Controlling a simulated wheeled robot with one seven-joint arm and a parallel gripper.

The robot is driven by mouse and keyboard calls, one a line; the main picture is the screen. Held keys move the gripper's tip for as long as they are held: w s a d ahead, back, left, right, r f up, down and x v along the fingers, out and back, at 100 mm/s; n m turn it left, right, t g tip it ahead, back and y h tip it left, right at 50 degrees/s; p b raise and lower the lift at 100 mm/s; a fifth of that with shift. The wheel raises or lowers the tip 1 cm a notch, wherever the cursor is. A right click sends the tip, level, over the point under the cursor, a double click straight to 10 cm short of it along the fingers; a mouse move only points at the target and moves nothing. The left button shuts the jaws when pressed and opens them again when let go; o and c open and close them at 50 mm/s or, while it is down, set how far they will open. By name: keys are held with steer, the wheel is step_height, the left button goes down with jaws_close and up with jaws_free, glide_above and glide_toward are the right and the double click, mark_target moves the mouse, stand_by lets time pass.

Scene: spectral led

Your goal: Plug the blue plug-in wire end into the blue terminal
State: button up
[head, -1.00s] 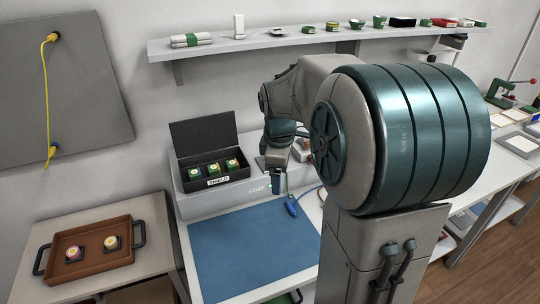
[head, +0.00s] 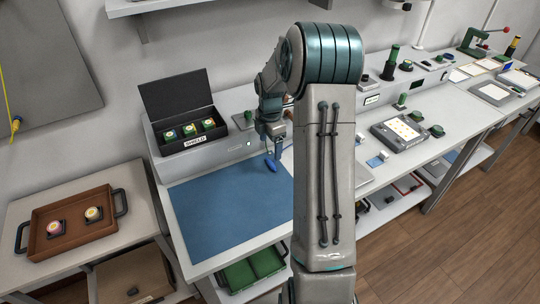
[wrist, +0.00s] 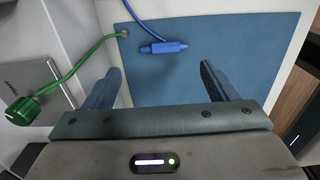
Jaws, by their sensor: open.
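The blue plug-in wire end (head: 271,163) lies near the back right of the blue mat (head: 225,205). In the wrist view the blue plug (wrist: 163,47) lies crosswise on the mat, with its blue wire rising from it to the top edge. My gripper (head: 271,141) is just above and behind the plug in the head view. In the wrist view my gripper (wrist: 157,80) is open and empty, its two dark blue fingers apart, the plug beyond their tips and roughly between them. I cannot make out the blue terminal.
A green wire ends in a green plug (wrist: 32,105) over a grey plate (wrist: 28,92), left of my fingers. A black SHIELD box (head: 183,112) stands behind the mat. A brown tray (head: 70,244) is at left. The mat's front is clear.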

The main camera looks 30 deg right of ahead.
mark_target(270, 162)
step_height(270, 162, down, 7)
steer(key=shift+f+p, duration=0.1)
steer(key=shift+p, duration=0.3)
steer(key=c, duration=1.1)
steer(key=o, duration=1.1)
